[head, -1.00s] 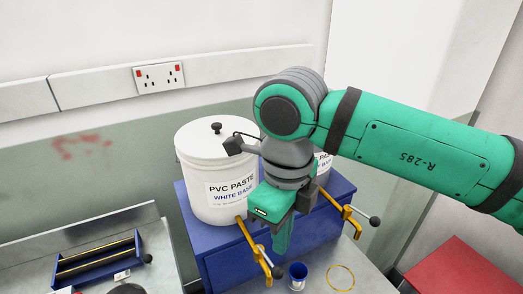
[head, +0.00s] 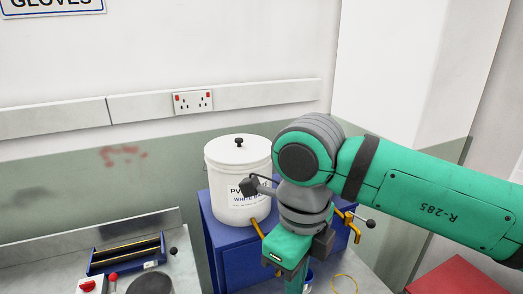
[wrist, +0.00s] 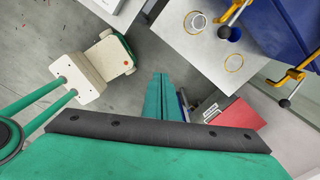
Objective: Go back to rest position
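My gripper (wrist: 161,80) hangs pointing down at the end of the green arm. In the wrist view its two green fingers lie side by side with no clear gap and nothing between them. In the head view the gripper (head: 297,278) is in front of the blue gantry box (head: 232,262), partly cut off by the lower edge. A white tub of PVC paste (head: 238,165) stands on the box, its label partly hidden by my arm.
Yellow clamp handles (wrist: 236,12) stick out from the box. A blue tray (head: 127,254) lies at left. A red box (wrist: 236,113) is lower down.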

